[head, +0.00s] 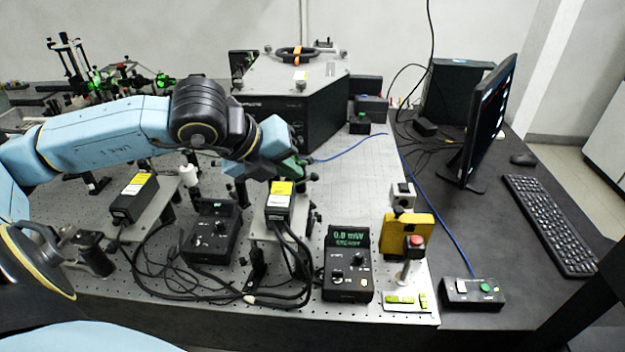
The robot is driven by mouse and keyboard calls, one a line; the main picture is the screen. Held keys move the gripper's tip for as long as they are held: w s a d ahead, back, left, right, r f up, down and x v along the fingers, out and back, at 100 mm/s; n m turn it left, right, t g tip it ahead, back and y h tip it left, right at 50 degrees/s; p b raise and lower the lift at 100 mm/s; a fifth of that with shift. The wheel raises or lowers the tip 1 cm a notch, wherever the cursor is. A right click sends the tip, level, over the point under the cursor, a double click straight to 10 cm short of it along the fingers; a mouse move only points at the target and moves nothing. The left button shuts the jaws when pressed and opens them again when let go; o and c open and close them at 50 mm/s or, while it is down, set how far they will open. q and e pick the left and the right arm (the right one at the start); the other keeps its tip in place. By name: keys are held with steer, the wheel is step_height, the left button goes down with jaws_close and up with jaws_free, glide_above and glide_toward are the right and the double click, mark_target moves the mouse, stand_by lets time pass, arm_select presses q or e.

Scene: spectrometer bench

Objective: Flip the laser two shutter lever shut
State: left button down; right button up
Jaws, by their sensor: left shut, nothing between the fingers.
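Two black laser boxes with yellow and white labels stand on the bench: one on the left (135,198) and one near the middle (279,202). I cannot read which label marks laser two. My left gripper (290,166) is over the far end of the middle laser, pointing down and right, shut and empty. The gripper and wrist cover the area beyond that laser. The shutter lever cannot be made out clearly, so I cannot tell its position or whether the gripper touches it. My right gripper is not in view.
Two black controllers, left (211,232) and right (348,268), stand near the front among loose cables. A yellow device (409,235) with a red button stands at right. A large black spectrometer housing (293,95) is behind. A monitor (487,120) and keyboard (549,224) are far right.

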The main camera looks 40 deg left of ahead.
arm_select(q)
steer(key=p+x, duration=0.1)
steer(key=x, duration=0.7)
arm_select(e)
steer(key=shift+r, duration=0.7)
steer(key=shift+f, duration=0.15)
